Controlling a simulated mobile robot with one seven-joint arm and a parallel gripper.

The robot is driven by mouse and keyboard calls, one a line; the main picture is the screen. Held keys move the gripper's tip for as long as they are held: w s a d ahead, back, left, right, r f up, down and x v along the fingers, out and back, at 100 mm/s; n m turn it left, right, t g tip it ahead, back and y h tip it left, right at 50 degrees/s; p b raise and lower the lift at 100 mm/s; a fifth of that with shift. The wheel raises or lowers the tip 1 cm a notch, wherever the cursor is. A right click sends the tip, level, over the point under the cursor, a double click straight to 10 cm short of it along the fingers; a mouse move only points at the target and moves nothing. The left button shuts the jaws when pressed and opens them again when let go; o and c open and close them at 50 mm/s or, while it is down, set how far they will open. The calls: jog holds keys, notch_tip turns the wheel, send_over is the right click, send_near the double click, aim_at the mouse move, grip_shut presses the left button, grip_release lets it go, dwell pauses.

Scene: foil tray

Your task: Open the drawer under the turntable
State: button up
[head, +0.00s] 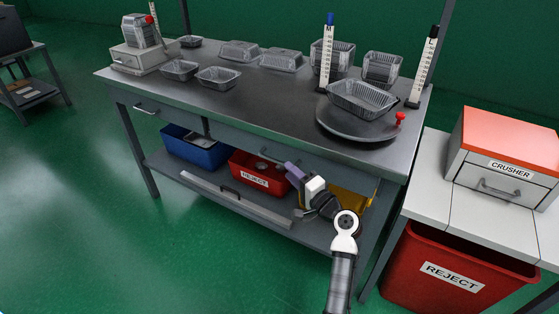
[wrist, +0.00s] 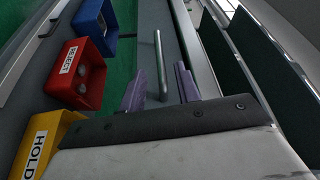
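The turntable (head: 357,122) is a round grey disc on the right of the steel bench, with a clear foil-style tray on it. Below it, the drawer front (head: 330,172) is partly hidden by my arm and looks flush with the bench. In the wrist view, its bar handle (wrist: 159,62) shows as a grey rod. My gripper (head: 290,166) is at the drawer front. Its purple fingers (wrist: 160,80) are apart, one on each side of the handle in the picture. I see gaps between the fingers and the bar; whether the bar lies fully between them in depth is unclear.
A blue bin (head: 195,148), a red REJECT bin (head: 255,182) and a yellow HOLD bin (wrist: 38,140) stand on the lower shelf. A crusher (head: 505,165) on a side table and a large red bin (head: 450,275) stand right. Green floor is free in front.

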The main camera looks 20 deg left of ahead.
aim_at(280, 163)
jog(key=x, duration=0.6)
jog(key=shift+p, duration=0.3)
jog(key=shift+c, duration=0.3)
grip_shut()
